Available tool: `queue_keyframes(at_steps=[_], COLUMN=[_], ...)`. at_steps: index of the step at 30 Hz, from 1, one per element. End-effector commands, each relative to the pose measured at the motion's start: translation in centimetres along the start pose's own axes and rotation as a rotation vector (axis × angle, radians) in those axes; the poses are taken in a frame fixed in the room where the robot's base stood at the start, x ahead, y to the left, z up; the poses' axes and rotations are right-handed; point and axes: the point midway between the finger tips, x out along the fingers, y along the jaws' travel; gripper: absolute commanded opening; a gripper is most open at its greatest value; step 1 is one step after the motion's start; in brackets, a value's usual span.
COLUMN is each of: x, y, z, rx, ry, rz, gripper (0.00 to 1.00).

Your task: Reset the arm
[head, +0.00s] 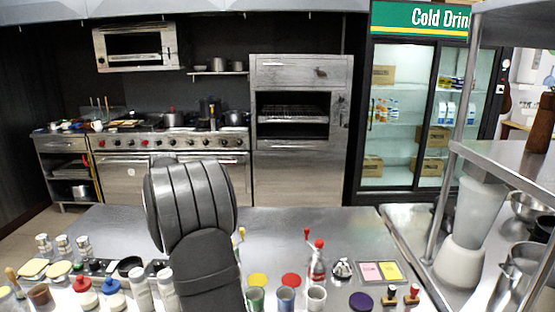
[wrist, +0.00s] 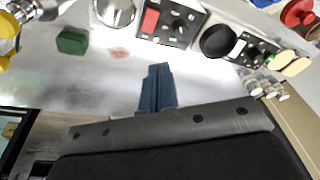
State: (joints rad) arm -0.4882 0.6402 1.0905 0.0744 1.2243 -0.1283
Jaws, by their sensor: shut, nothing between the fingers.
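My gripper (wrist: 158,85) shows in the wrist view as dark blue-grey fingers pressed together, with nothing between them. It is over bare steel counter, apart from the objects around it. In the head view my grey arm rises over the counter's middle, and the gripper itself is hidden there. The task names no object.
Near the fingers in the wrist view are a green block (wrist: 72,42), a metal dome (wrist: 113,10), a black box with a red patch (wrist: 151,21) and several shakers (wrist: 270,86).

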Motion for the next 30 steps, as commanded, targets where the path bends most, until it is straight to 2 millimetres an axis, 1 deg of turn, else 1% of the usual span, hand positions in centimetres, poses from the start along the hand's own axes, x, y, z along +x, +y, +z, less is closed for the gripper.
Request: queue_keyframes(at_steps=[9, 15, 23, 24, 26, 30], x=[-1.5, -1.9, -1.9, -1.9, -1.9, -1.9], y=[-0.6, -0.7, -0.7, -0.7, -0.7, -0.6], z=[0.3, 0.4, 0.4, 0.4, 0.4, 0.4], rx=[0.172, 0.215, 0.219, 0.219, 0.219, 0.219], ry=[-0.022, -0.027, -0.027, -0.027, -0.027, -0.027], rz=[0.039, 0.048, 0.049, 0.049, 0.049, 0.049], gripper=[0.00, 0.00, 0.00, 0.04, 0.16, 0.43])
